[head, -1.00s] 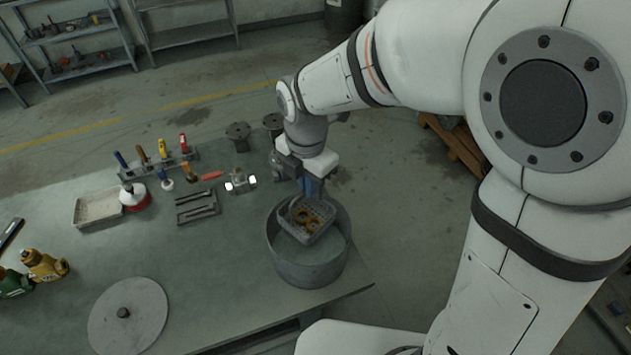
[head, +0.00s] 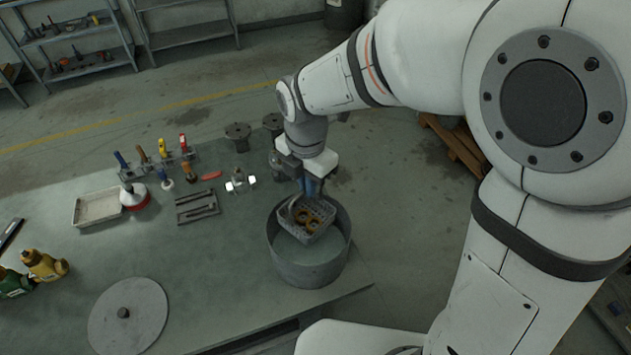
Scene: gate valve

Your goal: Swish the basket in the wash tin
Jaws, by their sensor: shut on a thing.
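The wash tin (head: 308,272) is a round grey tub near the right end of the bench, with greyish liquid inside. The basket (head: 298,232) is a small grey perforated tray holding brass-coloured ring parts (head: 307,219). It sits tilted within the tin's mouth, towards the far side. My gripper (head: 311,190) points down at the tin's far rim and is shut on the basket at its far side. The fingertips are partly hidden, and I cannot tell how deep the basket is in the liquid.
A round lid (head: 128,318) lies at the front left of the bench. A slotted dark tray (head: 197,207), a pale shallow tray (head: 97,208), a red-and-white container (head: 134,197) and a tool rack (head: 158,166) stand further back. Bottles (head: 44,265) stand at left. The bench between lid and tin is clear.

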